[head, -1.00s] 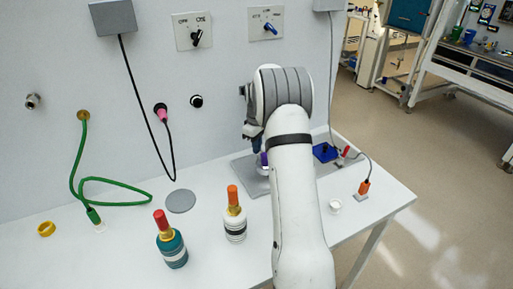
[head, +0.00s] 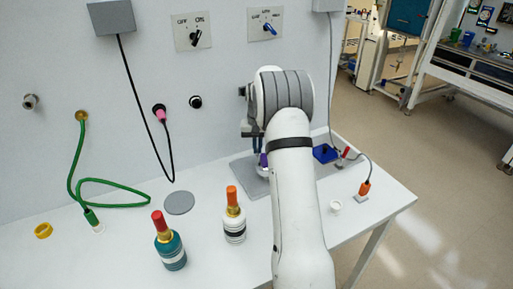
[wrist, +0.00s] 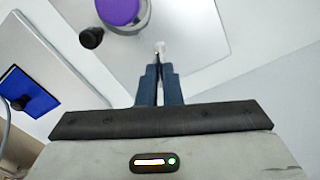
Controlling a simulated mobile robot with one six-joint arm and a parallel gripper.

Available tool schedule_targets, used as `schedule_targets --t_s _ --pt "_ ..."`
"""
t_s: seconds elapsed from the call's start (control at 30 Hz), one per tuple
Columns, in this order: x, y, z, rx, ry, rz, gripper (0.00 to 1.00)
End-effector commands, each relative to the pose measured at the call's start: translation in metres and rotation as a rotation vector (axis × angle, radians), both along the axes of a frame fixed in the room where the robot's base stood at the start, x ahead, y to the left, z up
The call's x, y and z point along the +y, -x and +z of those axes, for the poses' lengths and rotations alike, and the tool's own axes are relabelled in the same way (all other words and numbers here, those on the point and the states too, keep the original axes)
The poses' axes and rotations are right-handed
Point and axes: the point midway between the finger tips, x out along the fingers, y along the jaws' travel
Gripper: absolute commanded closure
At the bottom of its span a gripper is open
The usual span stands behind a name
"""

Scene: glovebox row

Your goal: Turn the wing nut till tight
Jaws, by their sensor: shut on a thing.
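My gripper (wrist: 158,68) is shut in the wrist view, its dark blue fingers close together. A small pale piece (wrist: 160,47) shows at the fingertips and looks like the wing nut; its shape is too small to make out. Beside it is a round metal fixture (wrist: 141,22) with a purple top (wrist: 119,9) and a black knob (wrist: 91,38). In the head view my gripper (head: 256,150) is low over the grey plate (head: 246,173), beside the purple top (head: 263,160). My arm hides most of the fixture there, and the wing nut cannot be made out.
A blue box (head: 325,153) sits right of my arm, with a small white cup (head: 335,207) and an orange-handled plug (head: 364,187) nearby. Two bottles, teal (head: 171,248) and white (head: 234,226), stand to the left. The wall with its switches is close behind.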

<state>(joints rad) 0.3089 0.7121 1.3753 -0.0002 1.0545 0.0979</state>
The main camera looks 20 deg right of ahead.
Motion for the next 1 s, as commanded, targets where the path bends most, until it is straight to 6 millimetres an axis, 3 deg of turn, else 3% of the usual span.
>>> schedule_targets --t_s 1.0 --pt "-0.0032 0.0024 0.0013 -0.003 0.0 -0.931 1.0"
